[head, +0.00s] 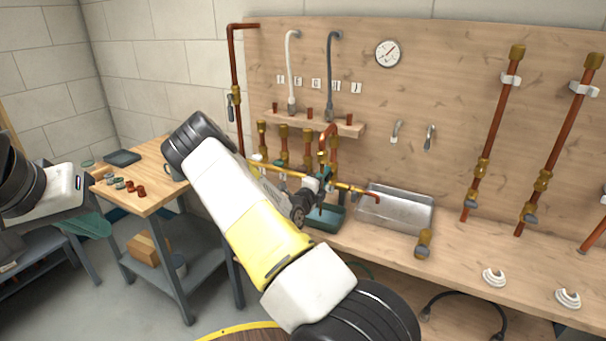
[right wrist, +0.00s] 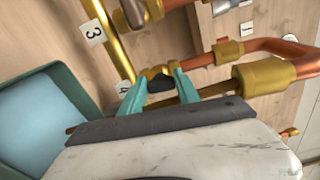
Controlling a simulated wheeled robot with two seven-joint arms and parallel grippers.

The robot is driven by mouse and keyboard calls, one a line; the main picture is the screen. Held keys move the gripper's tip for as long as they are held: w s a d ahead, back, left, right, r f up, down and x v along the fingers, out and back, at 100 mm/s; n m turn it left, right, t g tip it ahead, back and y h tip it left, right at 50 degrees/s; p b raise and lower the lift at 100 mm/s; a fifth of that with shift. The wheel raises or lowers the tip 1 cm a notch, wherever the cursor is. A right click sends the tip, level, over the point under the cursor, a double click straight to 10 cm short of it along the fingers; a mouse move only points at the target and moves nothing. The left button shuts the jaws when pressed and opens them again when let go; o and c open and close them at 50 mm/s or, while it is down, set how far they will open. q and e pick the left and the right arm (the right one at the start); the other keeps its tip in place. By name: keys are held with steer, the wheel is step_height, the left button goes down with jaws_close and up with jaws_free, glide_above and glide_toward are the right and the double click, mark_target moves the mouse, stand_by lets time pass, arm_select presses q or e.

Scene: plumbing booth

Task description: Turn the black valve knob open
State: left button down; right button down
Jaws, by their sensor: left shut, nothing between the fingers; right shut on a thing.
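The black valve knob (right wrist: 160,84) sits on a brass valve body in the right wrist view. My right gripper (right wrist: 161,88) has its teal fingers on either side of the knob, closed on it. In the head view my right arm reaches across to the pipework, and the right gripper (head: 320,184) is small and partly hidden there. I cannot make out the knob in that view. My left gripper (head: 78,184) is at the far left, beside the small wooden table, shut and empty; its fingertips are hard to see.
Copper pipes with brass fittings (right wrist: 262,78) run close beside the right gripper. A teal bin (right wrist: 40,125) is near it. A metal tray (head: 395,210) stands on the bench. The wooden table (head: 150,192) at left holds small fittings. The bench's right part holds white coiled pieces (head: 493,278).

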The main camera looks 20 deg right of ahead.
steer(key=shift+f, duration=0.1)
stand_by(0.3)
steer(key=c, duration=0.9)
jaws_free()
steer(key=shift+v, duration=3.95)
